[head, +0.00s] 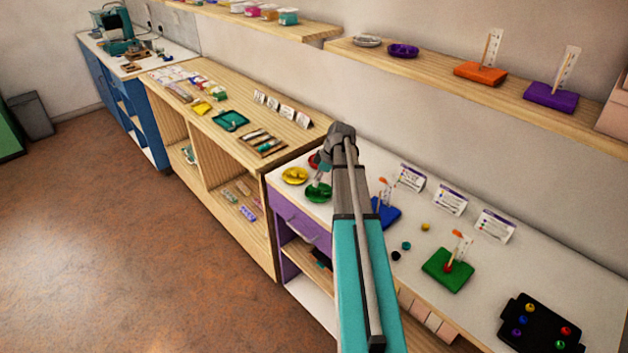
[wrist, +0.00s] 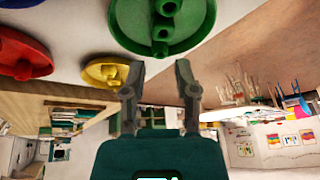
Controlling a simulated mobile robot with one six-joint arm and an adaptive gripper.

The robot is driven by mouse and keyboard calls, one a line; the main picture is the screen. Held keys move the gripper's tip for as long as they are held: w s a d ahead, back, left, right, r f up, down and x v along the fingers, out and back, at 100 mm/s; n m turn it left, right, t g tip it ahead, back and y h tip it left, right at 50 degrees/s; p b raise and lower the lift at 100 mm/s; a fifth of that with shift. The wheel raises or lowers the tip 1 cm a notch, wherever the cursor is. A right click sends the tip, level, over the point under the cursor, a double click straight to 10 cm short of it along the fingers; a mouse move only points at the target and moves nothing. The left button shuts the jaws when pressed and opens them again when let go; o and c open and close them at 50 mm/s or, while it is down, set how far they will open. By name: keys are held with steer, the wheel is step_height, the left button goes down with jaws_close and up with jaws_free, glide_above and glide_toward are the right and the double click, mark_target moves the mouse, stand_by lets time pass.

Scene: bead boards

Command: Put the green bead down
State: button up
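My gripper (wrist: 159,68) is open, with a clear gap between its two fingertips and nothing between them. It points at the near edge of the green dish (wrist: 122,30). Several green beads show in that dish; the nearest green bead (wrist: 160,48) lies just beyond my fingertips, apart from them. In the head view my gripper (head: 319,181) is over the green dish (head: 318,196), and the beads in it are hard to make out there.
A yellow dish (head: 295,175) and a partly hidden red dish (head: 313,158) stand beside the green one. Right of my arm are a blue board (head: 386,214), a green board (head: 440,276) with a red bead, loose beads and a black tray (head: 520,338).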

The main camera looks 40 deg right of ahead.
steer(key=p+v, duration=0.7)
steer(key=v, duration=0.1)
steer(key=shift+r, duration=0.3)
steer(key=shift+d, duration=0.1)
stand_by(0.7)
steer(key=s+a+m+g+h, duration=0.1)
steer(key=s+a+m, duration=0.3)
steer(key=a, duration=1.4)
steer(key=s+a+f+m+g+h, duration=0.1)
steer(key=s+a+m, duration=0.4)
steer(key=a, duration=1.4)
steer(key=s+h, duration=0.1)
steer(key=s, duration=0.2)
steer(key=shift+a+f+g+h, duration=0.2)
steer(key=shift+f+g+h, duration=0.1)
steer(key=shift+h, duration=0.1)
